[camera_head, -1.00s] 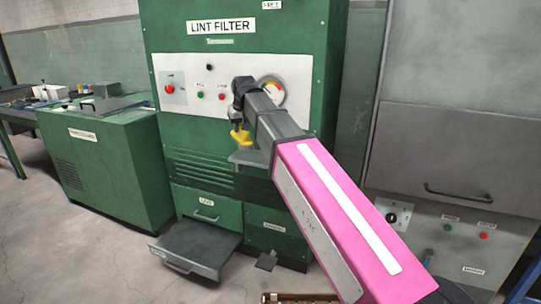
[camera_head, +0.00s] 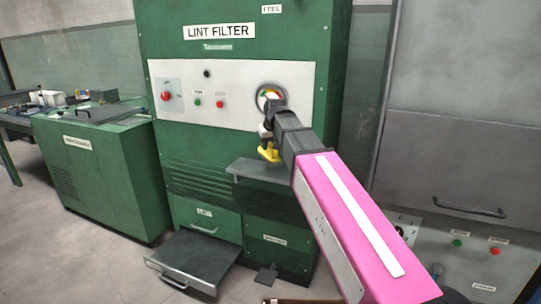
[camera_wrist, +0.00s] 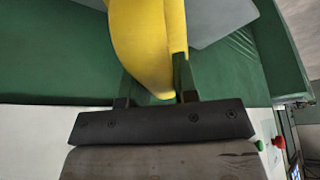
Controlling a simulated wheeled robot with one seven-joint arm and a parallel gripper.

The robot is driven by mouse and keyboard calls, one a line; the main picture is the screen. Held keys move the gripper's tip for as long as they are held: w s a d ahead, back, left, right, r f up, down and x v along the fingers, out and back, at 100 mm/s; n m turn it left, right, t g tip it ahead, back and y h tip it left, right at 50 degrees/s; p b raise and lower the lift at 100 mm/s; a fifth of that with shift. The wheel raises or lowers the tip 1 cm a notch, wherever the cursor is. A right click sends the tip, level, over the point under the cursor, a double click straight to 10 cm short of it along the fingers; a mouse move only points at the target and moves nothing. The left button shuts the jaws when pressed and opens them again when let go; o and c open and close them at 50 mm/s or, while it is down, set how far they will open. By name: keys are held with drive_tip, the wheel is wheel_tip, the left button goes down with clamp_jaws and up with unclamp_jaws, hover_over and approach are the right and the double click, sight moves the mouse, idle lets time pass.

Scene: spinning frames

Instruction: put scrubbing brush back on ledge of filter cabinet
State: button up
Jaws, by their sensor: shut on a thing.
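The yellow scrubbing brush (camera_head: 269,154) hangs below my gripper (camera_head: 267,141) in the head view. In the wrist view the brush (camera_wrist: 150,45) sits between the two fingers of my gripper (camera_wrist: 155,92), which is shut on it. The filter cabinet (camera_head: 190,62) is green with a "LINT FILTER" label. Its grey ledge (camera_head: 250,173) sticks out below the control panel. In the head view the brush is just above the ledge's right part; I cannot tell whether they touch. Part of the ledge is hidden by my arm.
A white panel (camera_head: 236,86) with buttons and a gauge (camera_head: 267,94) is behind my gripper. A grey drawer (camera_head: 193,262) stands open at the cabinet's foot. A green cabinet (camera_head: 105,165) is at the left, and a grey machine (camera_head: 455,110) at the right.

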drive_tip(key=shift+w+d+f, duration=0.1)
drive_tip(key=shift+d+f, duration=0.15)
drive_tip(key=shift+d, duration=0.1)
drive_tip(key=shift+f, duration=1.95)
drive_tip(key=shift+f, duration=0.15)
drive_tip(key=o, duration=0.8)
drive_tip(key=shift+o, duration=0.2)
drive_tip(key=v, duration=1.2)
